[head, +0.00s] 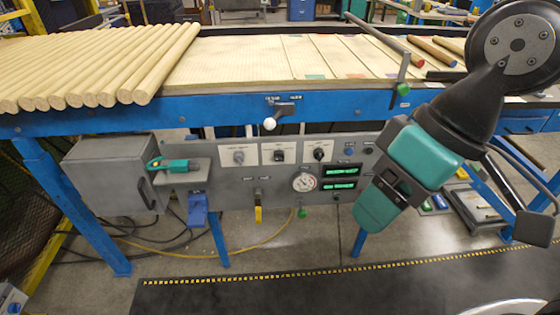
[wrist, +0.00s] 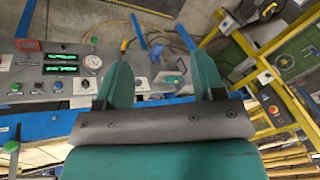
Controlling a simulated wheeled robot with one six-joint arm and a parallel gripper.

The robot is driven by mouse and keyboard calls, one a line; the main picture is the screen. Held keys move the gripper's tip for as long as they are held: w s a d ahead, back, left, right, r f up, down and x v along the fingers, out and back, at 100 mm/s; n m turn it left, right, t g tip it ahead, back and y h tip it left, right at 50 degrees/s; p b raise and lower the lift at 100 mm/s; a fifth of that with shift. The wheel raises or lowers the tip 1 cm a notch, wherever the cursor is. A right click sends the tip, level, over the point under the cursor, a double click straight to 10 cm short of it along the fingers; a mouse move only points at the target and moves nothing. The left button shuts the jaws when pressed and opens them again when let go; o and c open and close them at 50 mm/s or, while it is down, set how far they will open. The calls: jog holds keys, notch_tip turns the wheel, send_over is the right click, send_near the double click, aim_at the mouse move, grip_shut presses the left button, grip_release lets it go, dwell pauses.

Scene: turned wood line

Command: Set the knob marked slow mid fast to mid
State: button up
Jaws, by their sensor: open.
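Three knobs on white plates sit in a row on the grey control panel (head: 230,187) in the head view: a grey left knob (head: 238,157), a dark middle knob (head: 278,155) and a dark right knob (head: 319,152). Their lettering is too small to read, so I cannot tell which is marked slow mid fast. My gripper (wrist: 163,72) is open and empty in the wrist view, its teal fingers apart. The panel lies beyond it, partly hidden by the left finger. In the head view my arm's end is in front of the panel's right part; the fingertips are not clear.
A round gauge (head: 304,182) and green displays (head: 341,170) sit right of and below the knobs. A white-tipped lever (head: 270,124) juts out above them, under the blue conveyor rail (head: 225,108). A yellow-handled lever (head: 258,214) hangs below. Wooden rods (head: 100,65) lie above left.

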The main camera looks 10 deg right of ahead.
jog(key=w+d+f+m+t+h+b, duration=0.35)
jog(key=w+f+t+b, duration=0.25)
jog(key=w+f+b, duration=0.7)
jog(key=w+d+f+m+t+h+b, duration=0.2)
jog(key=w+d+f+t+h+b, duration=0.3)
jog(key=w+f+b, duration=0.85)
jog(key=n+t+y+b, duration=0.9)
jog(key=n+b, duration=0.2)
jog(key=b, duration=0.8)
send_near(280, 160)
jog(key=shift+n+y, duration=0.25)
jog(key=shift+y, duration=0.1)
jog(key=p+x, duration=0.2)
jog(key=p, duration=0.8)
jog(key=p+x, duration=0.3)
jog(key=p, duration=0.8)
jog(key=shift+w+r, duration=0.3)
jog(key=p+x, duration=0.1)
jog(key=p, duration=0.6)
jog(key=shift+w+r, duration=0.1)
jog(key=shift+w, duration=0.25)
jog(key=shift+w+a+p, duration=0.1)
jog(key=shift+w+p, duration=0.5)
jog(key=shift+p, duration=0.35)
jog(key=shift+w+a+p, duration=0.2)
jog(key=shift+w+p, duration=0.3)
jog(key=shift+p, duration=0.05)
